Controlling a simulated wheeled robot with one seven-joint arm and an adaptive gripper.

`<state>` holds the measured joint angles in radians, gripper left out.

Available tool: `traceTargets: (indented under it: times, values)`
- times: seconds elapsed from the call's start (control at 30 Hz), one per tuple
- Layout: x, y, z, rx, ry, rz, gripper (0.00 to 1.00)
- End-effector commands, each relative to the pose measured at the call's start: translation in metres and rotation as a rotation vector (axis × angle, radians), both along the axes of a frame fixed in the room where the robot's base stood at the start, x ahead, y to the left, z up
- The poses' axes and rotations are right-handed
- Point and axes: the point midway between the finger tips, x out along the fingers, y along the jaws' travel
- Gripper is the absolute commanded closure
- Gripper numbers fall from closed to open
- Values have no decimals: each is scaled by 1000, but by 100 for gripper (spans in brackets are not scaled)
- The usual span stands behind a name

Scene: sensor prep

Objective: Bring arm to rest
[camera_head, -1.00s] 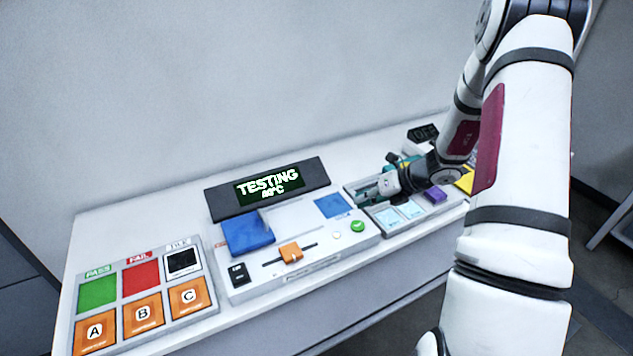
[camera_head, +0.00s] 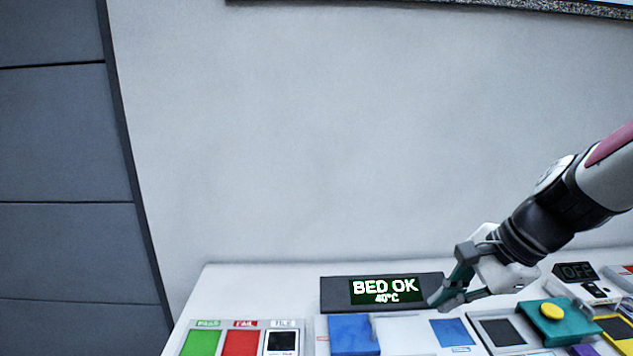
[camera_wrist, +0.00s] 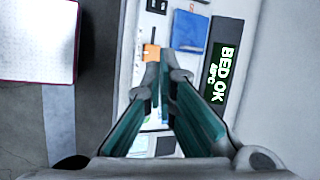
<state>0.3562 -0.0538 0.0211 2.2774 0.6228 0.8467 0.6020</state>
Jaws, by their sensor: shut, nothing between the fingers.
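My gripper (camera_head: 438,302) is at the right of the head view, just in front of the right end of the display (camera_head: 385,291), which reads "BED OK 40°C". Its teal fingers are together and empty, pointing down and to the left. In the wrist view my gripper (camera_wrist: 164,72) points toward the testing panel, with the display (camera_wrist: 218,75) to its right. My arm reaches in from the right edge of the head view.
A blue block (camera_head: 352,335) and a blue square (camera_head: 452,333) lie in front of the display. A teal block with a yellow button (camera_head: 552,312) stands at the right, near a small "OFF" display (camera_head: 575,271). Green and red pads (camera_head: 240,342) are at lower left. The wall is behind.

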Motion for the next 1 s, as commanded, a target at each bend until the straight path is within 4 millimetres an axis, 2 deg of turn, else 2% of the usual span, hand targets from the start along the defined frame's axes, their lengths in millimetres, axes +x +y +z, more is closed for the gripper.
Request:
traceTargets:
  times: [0.03, 0.2, 0.5, 0.7, 1.0]
  values:
    - [-13, 9, 12, -61, -41, 99, 100]
    - [-58, 25, 37, -276, -159, 437, 100]
    - [-126, 26, 65, -651, -331, 958, 100]
    - [-147, 20, 71, -797, -380, 1134, 100]
    - [-151, 18, 73, -825, -386, 1167, 100]
